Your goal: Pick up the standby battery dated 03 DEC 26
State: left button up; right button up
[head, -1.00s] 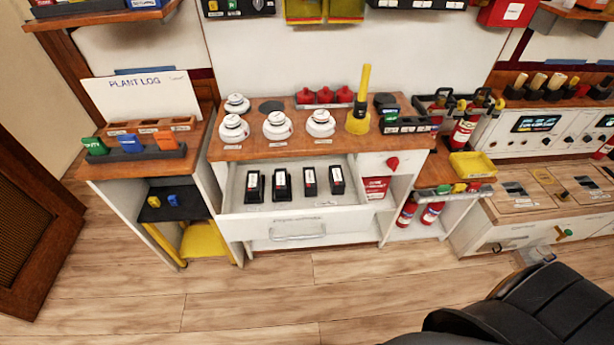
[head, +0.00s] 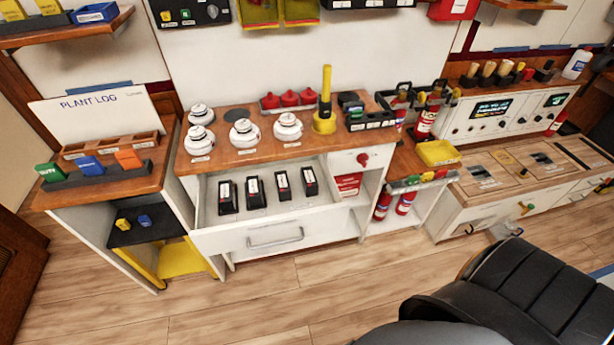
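Several black batteries with white labels stand in a row in the open drawer (head: 285,232) of the white cabinet. From left to right they are the first battery (head: 228,197), the second battery (head: 256,192), the third battery (head: 283,188) and the rightmost battery (head: 309,182). Their labels are too small to read, so I cannot tell which is dated 03 DEC 26. Neither of my grippers shows in the head view.
White round detectors (head: 245,133) and a yellow upright tool (head: 325,108) stand on the wooden top above the drawer. A black chair (head: 510,290) fills the lower right. The floor (head: 270,300) before the drawer is clear.

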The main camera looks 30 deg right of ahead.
aim_at(226, 194)
jog(key=j+z, duration=0.15)
jog(key=j, duration=0.35)
jog(key=k+j+z, duration=0.15)
jog(key=j, duration=0.3)
jog(key=j+z, duration=0.15)
jog(key=j, duration=0.3)
jog(key=k+j+z, duration=0.15)
jog(key=j, duration=0.3)
